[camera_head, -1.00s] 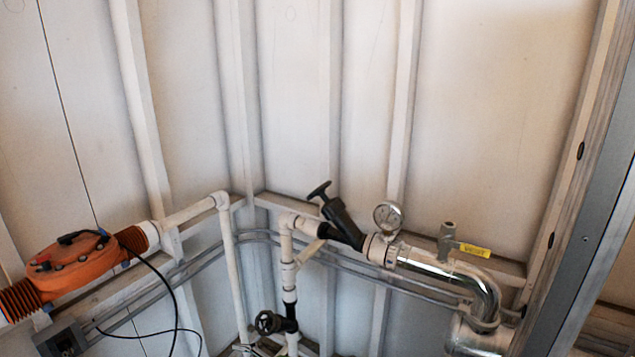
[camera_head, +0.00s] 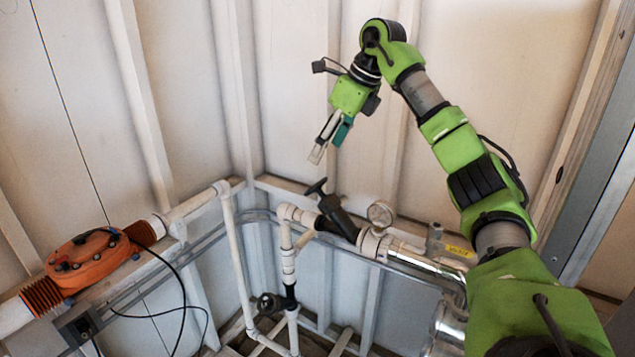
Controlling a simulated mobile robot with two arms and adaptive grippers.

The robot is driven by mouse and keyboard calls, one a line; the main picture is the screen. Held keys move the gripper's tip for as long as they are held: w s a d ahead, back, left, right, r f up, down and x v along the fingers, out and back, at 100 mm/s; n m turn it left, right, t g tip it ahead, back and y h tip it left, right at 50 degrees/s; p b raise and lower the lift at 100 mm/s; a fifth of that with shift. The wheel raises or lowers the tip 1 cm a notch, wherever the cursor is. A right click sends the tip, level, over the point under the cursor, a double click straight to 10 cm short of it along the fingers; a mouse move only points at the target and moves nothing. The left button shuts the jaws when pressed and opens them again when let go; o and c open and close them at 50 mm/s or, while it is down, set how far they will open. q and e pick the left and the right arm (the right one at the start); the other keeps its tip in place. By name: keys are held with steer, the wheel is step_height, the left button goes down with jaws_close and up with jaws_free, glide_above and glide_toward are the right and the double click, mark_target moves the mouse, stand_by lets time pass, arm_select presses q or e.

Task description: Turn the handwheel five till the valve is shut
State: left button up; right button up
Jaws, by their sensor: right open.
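A small black handwheel (camera_head: 267,304) sits low on the white vertical pipe, left of the picture's middle. A black angled valve (camera_head: 338,216) with a T-shaped top handle (camera_head: 317,187) stands on the pipe above it. No number shows on either, so I cannot tell which is handwheel five. My right gripper (camera_head: 329,146) hangs from the green arm above the angled valve, fingers pointing down and left. It is open and empty, apart from both valves. My left gripper is not in view.
A round gauge (camera_head: 381,213) stands right of the angled valve, near a yellow tag (camera_head: 459,250) and a shiny metal pipe (camera_head: 425,265). An orange unit (camera_head: 90,263) with a black cable is at left. Ribbed white wall panels stand close behind.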

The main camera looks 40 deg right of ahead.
mark_target(317, 186)
steer(key=shift+g, duration=0.3)
steer(key=x, duration=0.4)
steer(key=d+p+x, duration=0.1)
steer(key=x, duration=0.3)
steer(key=p+x, duration=0.1)
steer(key=x, duration=0.3)
steer(key=shift+s+d+f, duration=0.2)
steer(key=shift+f, duration=0.4)
steer(key=c, duration=1.1)
